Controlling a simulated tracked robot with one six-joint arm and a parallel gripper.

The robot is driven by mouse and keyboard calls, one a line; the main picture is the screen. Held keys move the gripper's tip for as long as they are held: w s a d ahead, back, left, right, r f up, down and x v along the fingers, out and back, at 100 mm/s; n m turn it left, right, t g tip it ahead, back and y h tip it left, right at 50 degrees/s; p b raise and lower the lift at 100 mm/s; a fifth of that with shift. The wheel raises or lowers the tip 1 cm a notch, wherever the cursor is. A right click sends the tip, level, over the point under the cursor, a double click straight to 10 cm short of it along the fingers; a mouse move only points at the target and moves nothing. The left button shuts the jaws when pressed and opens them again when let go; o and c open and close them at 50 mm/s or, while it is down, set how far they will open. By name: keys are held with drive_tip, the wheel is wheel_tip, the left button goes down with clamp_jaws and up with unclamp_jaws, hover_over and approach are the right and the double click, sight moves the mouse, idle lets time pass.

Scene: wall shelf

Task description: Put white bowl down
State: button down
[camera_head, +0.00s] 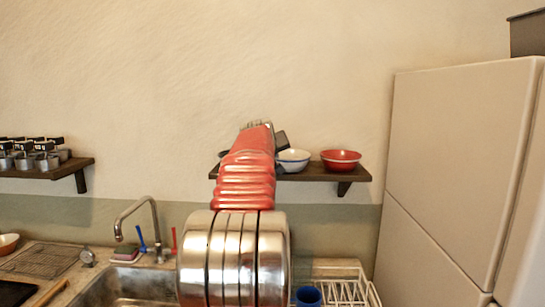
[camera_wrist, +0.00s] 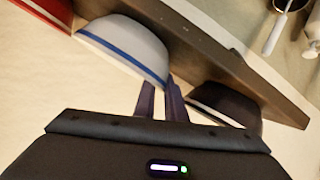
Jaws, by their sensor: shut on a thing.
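The white bowl (camera_head: 293,161) with a blue rim band is upright at the wooden wall shelf (camera_head: 318,177), between a red bowl and the place where my arm blocks the view. It also shows in the wrist view (camera_wrist: 125,45), its base against the shelf board. My gripper (camera_wrist: 162,95) is shut on the bowl's rim at its edge nearest the dark bowl. In the head view the fingertips are hidden. I cannot tell whether the bowl's full weight rests on the shelf.
A red bowl (camera_head: 341,160) stands right of the white one. A dark bowl (camera_wrist: 225,103) with a light rim is close on the other side of my fingers. A second shelf (camera_head: 75,166) holds several mugs. The sink (camera_head: 125,287) and a dish rack (camera_head: 345,290) are below; a tall fridge (camera_head: 455,170) is right.

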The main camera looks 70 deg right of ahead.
drive_tip(key=c, duration=1.8)
unclamp_jaws()
drive_tip(key=v, duration=1.2)
